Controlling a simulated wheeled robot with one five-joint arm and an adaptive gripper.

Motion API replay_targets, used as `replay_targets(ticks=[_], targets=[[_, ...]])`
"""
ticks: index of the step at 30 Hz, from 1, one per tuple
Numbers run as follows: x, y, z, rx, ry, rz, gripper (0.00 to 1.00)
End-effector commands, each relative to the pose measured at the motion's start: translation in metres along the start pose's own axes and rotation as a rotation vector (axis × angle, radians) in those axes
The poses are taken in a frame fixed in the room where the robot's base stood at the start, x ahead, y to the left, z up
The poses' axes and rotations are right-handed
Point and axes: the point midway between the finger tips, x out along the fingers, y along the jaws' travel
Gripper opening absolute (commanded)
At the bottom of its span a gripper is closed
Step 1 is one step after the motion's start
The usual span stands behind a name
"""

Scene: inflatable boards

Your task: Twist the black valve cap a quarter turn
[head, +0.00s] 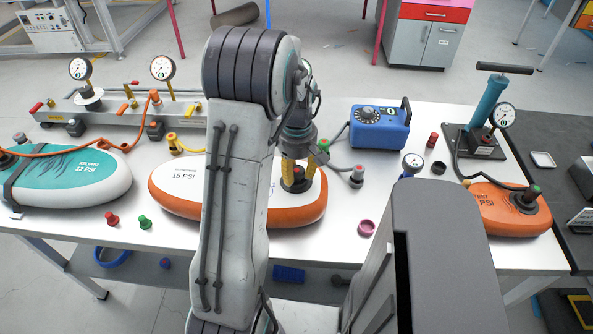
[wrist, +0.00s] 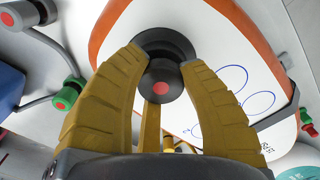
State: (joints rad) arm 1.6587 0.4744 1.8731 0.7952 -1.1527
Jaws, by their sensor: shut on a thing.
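The black valve cap (wrist: 162,84), round with a red dot on top, sits on the dark valve base (wrist: 164,44) of the orange and white board marked 15 PSI (head: 180,185). My gripper (wrist: 161,64) has its yellow fingers closed on opposite sides of the cap. In the head view my gripper (head: 297,168) points down over the right part of this board, and the cap (head: 298,173) shows between the fingers. The cap is still seated at the valve. My arm hides the middle of the board.
A teal board (head: 70,178) lies at the left and another orange board (head: 500,212) at the right. A blue box with a dial (head: 380,128) and hoses stand behind.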

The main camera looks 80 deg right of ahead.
Motion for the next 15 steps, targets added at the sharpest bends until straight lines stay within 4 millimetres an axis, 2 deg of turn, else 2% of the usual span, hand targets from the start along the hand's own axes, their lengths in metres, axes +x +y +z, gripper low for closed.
replay_targets(ticks=[15], targets=[[-0.017, -0.001, 0.002, 0.004, -0.002, -0.005, 0.09]])
